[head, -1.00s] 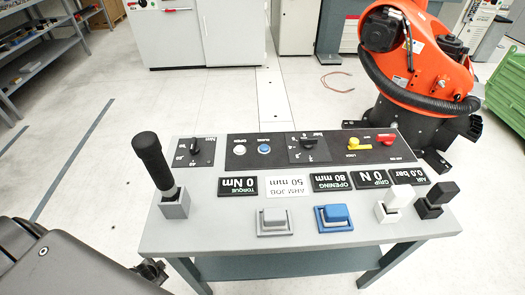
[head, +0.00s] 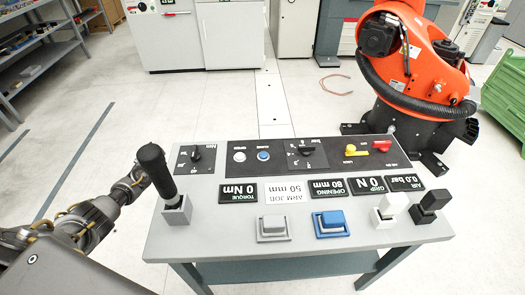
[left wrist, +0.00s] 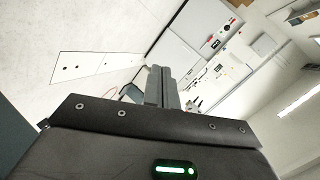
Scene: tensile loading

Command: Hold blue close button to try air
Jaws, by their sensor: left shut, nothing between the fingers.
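The small round blue button (head: 263,155) sits on the black strip at the back of the grey console (head: 215,248), just right of a white round button (head: 239,156). My left gripper (head: 140,178) is at the console's left side, beside the black upright handle, well to the left of the blue button. Its closed fingers (left wrist: 162,88) show empty in the left wrist view, which faces the room and not the console. The air display (head: 405,183) reads 0.0 bar. My right gripper is not in view.
A black handle (head: 157,170) stands up between my left gripper and the buttons. Grey and blue square pads (head: 332,222), white and black levers, a red knob (head: 381,145) and a yellow knob (head: 351,149) are on the console. An orange robot arm (head: 425,70) stands behind it.

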